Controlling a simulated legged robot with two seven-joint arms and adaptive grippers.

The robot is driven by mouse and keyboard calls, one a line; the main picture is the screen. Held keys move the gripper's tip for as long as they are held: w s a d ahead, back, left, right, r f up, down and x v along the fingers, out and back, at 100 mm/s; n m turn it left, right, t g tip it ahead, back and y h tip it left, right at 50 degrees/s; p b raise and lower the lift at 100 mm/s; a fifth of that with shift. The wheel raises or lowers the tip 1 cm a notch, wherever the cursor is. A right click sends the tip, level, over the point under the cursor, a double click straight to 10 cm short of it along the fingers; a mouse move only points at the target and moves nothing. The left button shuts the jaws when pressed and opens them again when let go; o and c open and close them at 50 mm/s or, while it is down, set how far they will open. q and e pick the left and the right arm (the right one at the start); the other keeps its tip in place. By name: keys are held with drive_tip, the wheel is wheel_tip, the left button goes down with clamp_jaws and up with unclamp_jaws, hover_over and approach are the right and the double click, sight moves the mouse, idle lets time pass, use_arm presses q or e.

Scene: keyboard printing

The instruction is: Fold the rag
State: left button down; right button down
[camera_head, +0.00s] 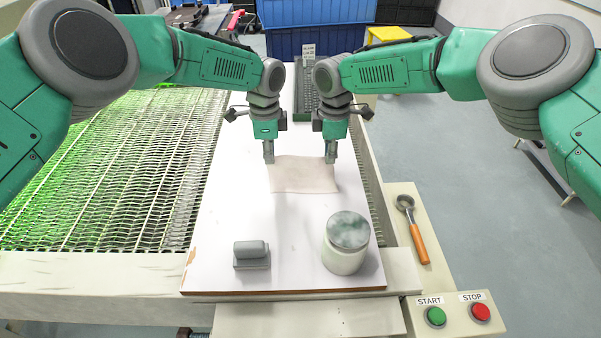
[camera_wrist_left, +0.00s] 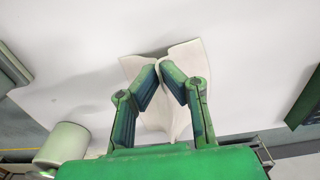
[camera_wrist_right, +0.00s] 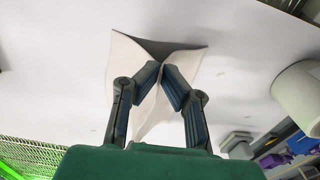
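The pale beige rag (camera_head: 303,178) lies on the white board, spread between my two grippers in the head view. My left gripper (camera_head: 269,160) is at its far left corner. In the left wrist view the fingertips (camera_wrist_left: 160,66) come together on the rag (camera_wrist_left: 188,58), which bunches up between them. My right gripper (camera_head: 330,160) is at the far right corner. In the right wrist view its fingertips (camera_wrist_right: 161,68) pinch the rag (camera_wrist_right: 122,70), which is creased and raised there. The near part of the rag hangs or lies toward the board's front.
A jar with a mottled green lid (camera_head: 347,240) and a small grey block with a roller top (camera_head: 252,254) stand at the board's front. An orange-handled tool (camera_head: 414,230) and START (camera_head: 436,316) and STOP (camera_head: 480,311) buttons are at right. A keyboard-like object (camera_head: 307,95) is behind.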

wheel_tip(320, 180, up, 9)
drive_tip(key=p, duration=0.7)
drive_tip(key=shift+w+f+p, duration=0.15)
drive_tip(key=shift+w+p, duration=0.05)
drive_tip(key=shift+p, duration=0.2)
drive_tip(key=shift+w+d+f+b, duration=0.1)
drive_tip(key=shift+f+b, duration=0.05)
drive_tip(key=shift+b, duration=0.15)
